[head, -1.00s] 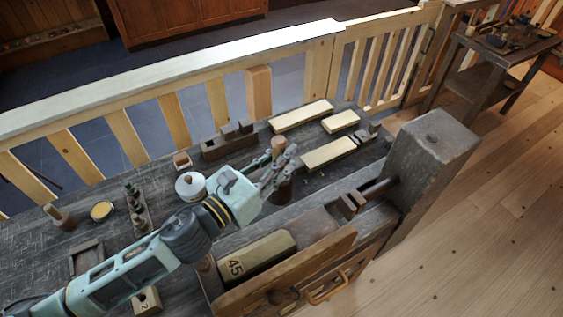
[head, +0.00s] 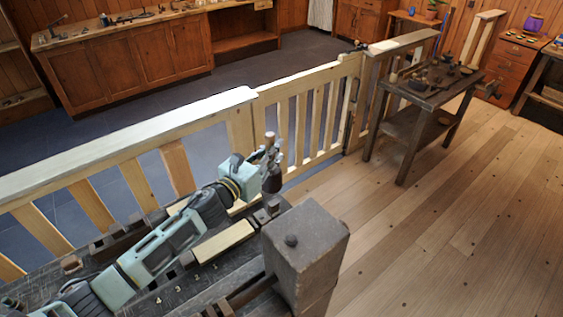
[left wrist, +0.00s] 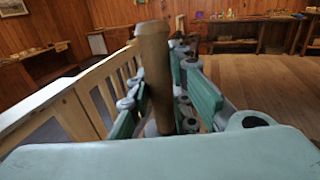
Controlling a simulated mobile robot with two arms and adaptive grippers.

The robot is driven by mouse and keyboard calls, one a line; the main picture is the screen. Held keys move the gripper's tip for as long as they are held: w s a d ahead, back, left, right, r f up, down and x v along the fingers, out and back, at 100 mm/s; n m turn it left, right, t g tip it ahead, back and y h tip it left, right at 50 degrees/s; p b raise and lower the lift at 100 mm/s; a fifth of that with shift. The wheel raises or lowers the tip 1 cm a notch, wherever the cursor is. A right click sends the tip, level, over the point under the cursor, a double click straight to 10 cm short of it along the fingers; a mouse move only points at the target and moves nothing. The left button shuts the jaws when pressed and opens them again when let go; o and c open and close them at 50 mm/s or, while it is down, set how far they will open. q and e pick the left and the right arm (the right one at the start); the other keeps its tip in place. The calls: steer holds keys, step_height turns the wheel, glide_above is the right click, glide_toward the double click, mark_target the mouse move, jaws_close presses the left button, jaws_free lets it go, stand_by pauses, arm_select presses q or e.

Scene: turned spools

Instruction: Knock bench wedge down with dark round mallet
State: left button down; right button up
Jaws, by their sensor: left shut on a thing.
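My left gripper (head: 266,160) is shut on the dark round mallet, around its handle. The mallet's dark head (head: 272,181) hangs below the fingers, and its light brown handle top (head: 270,138) sticks up above them. In the left wrist view the wooden handle (left wrist: 156,70) stands upright between the green fingers; the head is hidden there. The mallet shows above the far right end of the dark workbench (head: 190,290), near the fence. I cannot pick out the bench wedge with certainty. My right gripper is not in view.
A big grey wooden block (head: 305,248) rises at the bench's right end, close to the mallet. A pale block (head: 223,242) lies on the bench under my arm. A wooden fence (head: 185,150) runs behind. A small table (head: 425,95) stands beyond; the floor at right is clear.

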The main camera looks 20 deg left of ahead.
arm_select(q)
steer(key=shift+w+d+r, duration=0.1)
steer(key=shift+w+r, duration=0.05)
steer(key=shift+w, duration=0.3)
steer(key=shift+f+b, duration=0.45)
step_height(320, 180, down, 4)
steer(key=b, duration=0.3)
steer(key=shift+s+r, duration=0.1)
steer(key=shift+r, duration=0.15)
steer(key=shift+f+b, duration=0.55)
steer(key=shift+f, duration=0.15)
